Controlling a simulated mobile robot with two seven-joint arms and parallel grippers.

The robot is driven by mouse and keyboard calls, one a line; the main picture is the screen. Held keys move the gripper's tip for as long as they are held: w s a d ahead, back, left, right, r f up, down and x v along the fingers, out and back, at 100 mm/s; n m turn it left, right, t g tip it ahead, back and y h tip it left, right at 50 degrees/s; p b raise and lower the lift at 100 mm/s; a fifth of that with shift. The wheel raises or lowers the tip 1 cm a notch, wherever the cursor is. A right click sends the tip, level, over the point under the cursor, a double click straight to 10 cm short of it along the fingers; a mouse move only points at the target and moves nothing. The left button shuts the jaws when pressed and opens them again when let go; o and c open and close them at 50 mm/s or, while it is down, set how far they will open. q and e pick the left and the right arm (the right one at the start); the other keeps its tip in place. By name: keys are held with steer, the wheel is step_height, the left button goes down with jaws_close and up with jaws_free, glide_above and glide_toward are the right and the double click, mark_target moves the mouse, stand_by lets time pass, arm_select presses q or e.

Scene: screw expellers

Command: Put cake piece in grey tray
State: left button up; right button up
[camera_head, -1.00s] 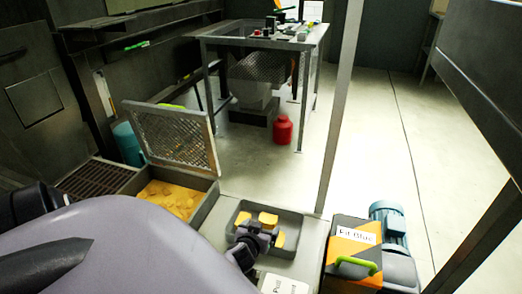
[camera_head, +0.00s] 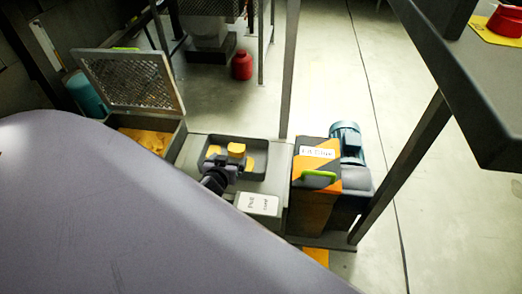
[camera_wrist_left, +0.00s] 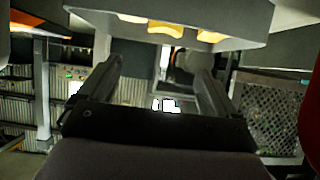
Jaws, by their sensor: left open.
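The grey tray (camera_head: 262,176) is a shallow open box in the middle of the head view. Several yellow-orange cake pieces show at it, one of them a rounded piece (camera_head: 237,149) by my gripper. My left gripper (camera_head: 222,162) is dark and sits over the tray, close to the pieces; I cannot tell whether it touches them. In the left wrist view its two fingers (camera_wrist_left: 153,75) are apart with no piece seen between them. Orange pieces (camera_wrist_left: 165,29) and a grey tray edge (camera_wrist_left: 240,20) show at the top there. My right gripper is not in view.
A bin of orange cake (camera_head: 148,138) with a raised mesh lid (camera_head: 130,80) is left of the tray. A motor unit with an orange-black housing (camera_head: 317,160) stands right. My arm covers the lower left.

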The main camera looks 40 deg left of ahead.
arm_select(q)
steer(key=s+d+r+m+t+h, duration=0.2)
steer(key=s+d+r+m+h, duration=0.15)
steer(key=d+r, duration=0.7)
steer(key=s+d+m+g+h, duration=0.1)
steer(key=s+d+m+h, duration=0.1)
steer(key=s+d, duration=0.3)
steer(key=s+d+m+g+h, duration=0.1)
steer(key=s+d, duration=0.4)
steer(key=d, duration=0.5)
steer(key=shift+s+d+f+m+h, duration=0.2)
steer(key=shift+s+f+m+h, duration=0.15)
steer(key=shift+m+h, duration=0.7)
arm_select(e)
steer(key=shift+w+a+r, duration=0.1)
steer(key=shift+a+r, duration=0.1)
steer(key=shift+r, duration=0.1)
arm_select(q)
steer(key=shift+r, duration=0.1)
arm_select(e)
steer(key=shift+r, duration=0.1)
